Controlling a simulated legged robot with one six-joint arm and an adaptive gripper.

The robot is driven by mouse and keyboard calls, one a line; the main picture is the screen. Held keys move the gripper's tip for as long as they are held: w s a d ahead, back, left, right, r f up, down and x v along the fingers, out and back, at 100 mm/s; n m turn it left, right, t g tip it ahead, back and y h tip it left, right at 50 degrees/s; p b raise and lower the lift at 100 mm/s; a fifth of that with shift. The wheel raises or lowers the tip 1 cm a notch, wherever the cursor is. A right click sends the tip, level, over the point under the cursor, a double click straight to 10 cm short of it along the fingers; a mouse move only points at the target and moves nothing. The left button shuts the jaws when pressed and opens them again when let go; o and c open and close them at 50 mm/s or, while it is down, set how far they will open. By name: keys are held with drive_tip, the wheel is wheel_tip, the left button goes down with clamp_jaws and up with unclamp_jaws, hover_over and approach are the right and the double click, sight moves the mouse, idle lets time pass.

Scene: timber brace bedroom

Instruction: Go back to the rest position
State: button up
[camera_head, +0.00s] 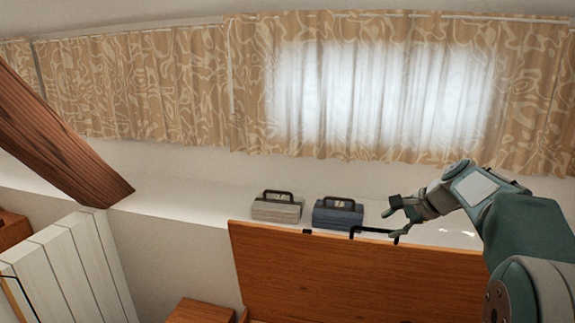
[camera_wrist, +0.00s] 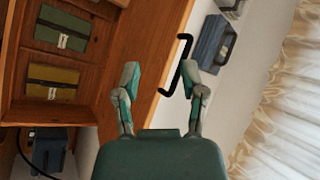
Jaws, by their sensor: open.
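My gripper (camera_head: 389,217) is at the right in the head view, at the top edge of an upright wooden panel (camera_head: 330,275). Its fingers are spread open with nothing held between them. In the wrist view the gripper (camera_wrist: 159,76) has the wooden panel's edge (camera_wrist: 160,40) behind the gap between its fingertips. A black bar handle (camera_head: 372,231) is at the panel's top edge. In the wrist view the handle (camera_wrist: 183,62) is right beside the right fingertip; I cannot tell whether they touch.
A beige box (camera_head: 277,210) and a blue box (camera_head: 338,216) stand on the white ledge behind the panel. The wrist view shows wooden compartments with a green box (camera_wrist: 60,32) and an olive box (camera_wrist: 50,82). A slanted timber brace (camera_head: 60,140) and white slatted panel (camera_head: 75,265) are left.

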drive_tip(key=s+a+n+h, duration=0.1)
drive_tip(key=s+a+n, duration=0.15)
drive_tip(key=s, duration=0.35)
drive_tip(key=s+a+n+g+h, duration=0.1)
drive_tip(key=s+a+n, duration=0.15)
drive_tip(key=s, duration=0.35)
drive_tip(key=s+a+n+h, duration=0.1)
drive_tip(key=s+a+n, duration=0.1)
drive_tip(key=s+a, duration=0.3)
drive_tip(key=s+f+n+h, duration=0.1)
drive_tip(key=s+f+n, duration=0.2)
drive_tip(key=s, duration=0.5)
drive_tip(key=s+f+n+h, duration=0.2)
drive_tip(key=s+f+n, duration=0.1)
drive_tip(key=s, duration=0.5)
drive_tip(key=shift+f+n+t, duration=0.2)
drive_tip(key=shift+n+t, duration=0.1)
drive_tip(key=shift+n, duration=0.2)
drive_tip(key=shift+d, duration=0.1)
